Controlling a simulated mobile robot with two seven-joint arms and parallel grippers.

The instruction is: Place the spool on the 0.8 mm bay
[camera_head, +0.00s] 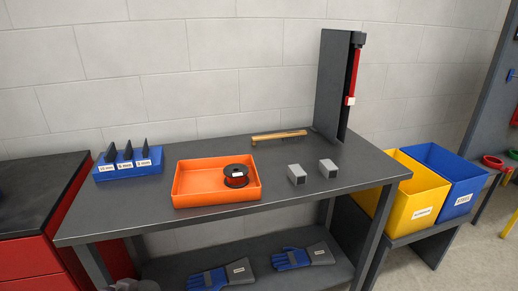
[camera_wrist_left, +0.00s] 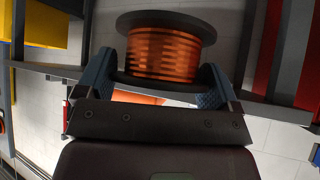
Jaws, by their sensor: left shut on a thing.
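A spool (camera_wrist_left: 165,48) with black flanges and shiny copper-coloured wire is between the fingers of my left gripper (camera_wrist_left: 165,80) in the left wrist view. The gripper is shut on it, a finger at each side. I cannot make out a bay labelled 0.8 mm in either view. My right gripper is not in view.
On the table (camera_head: 290,215) stand a blue holder (camera_head: 128,168) with black pointed pieces, a wooden brush (camera_head: 279,137) and two grey blocks (camera_head: 297,174) (camera_head: 328,168). Gloves (camera_head: 222,275) lie on the lower shelf. Yellow (camera_head: 417,205) and blue (camera_head: 455,190) bins stand to the right.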

